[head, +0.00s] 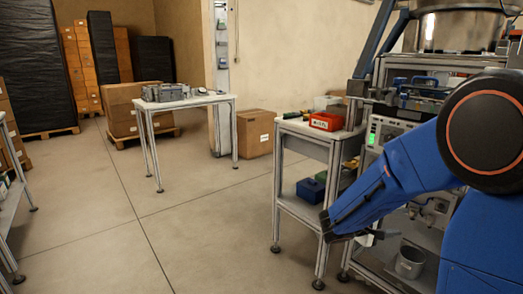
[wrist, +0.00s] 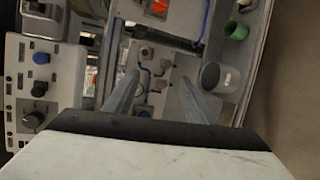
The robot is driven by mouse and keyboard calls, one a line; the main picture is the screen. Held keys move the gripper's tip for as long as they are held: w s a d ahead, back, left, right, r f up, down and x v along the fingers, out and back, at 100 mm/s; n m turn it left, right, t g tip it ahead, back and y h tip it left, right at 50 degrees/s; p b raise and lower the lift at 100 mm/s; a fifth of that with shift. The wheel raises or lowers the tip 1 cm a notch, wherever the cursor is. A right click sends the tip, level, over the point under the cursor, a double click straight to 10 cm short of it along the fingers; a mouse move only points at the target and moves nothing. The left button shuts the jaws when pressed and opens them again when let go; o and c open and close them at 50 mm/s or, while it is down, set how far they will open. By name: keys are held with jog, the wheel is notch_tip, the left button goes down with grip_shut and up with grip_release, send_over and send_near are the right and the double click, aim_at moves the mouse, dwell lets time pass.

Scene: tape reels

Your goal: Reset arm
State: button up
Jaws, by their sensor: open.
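My blue arm reaches down from the right side of the head view. My gripper (head: 372,237) is at its lower end, in front of the machine on the right and partly hidden by the arm's last link. In the wrist view, the two grey fingers of my gripper (wrist: 160,92) stand apart. Nothing is held between them; parts of the machine show in the gap.
The machine has a grey control panel (head: 382,137), with knobs in the wrist view (wrist: 36,88). A metal cup (head: 410,262) stands on its lower shelf. A trolley bears a red bin (head: 325,121). A table (head: 190,101) stands farther back.

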jog(key=s+a+m+g+y, duration=0.2)
jog(key=s+m+g+y, duration=0.35)
jog(key=s, duration=1.45)
jog(key=s+a+r+t+y, duration=0.2)
jog(key=s+a+t+y, duration=0.3)
jog(key=s+a+y, duration=0.4)
jog(key=a, duration=0.4)
jog(key=shift+a+r, duration=0.1)
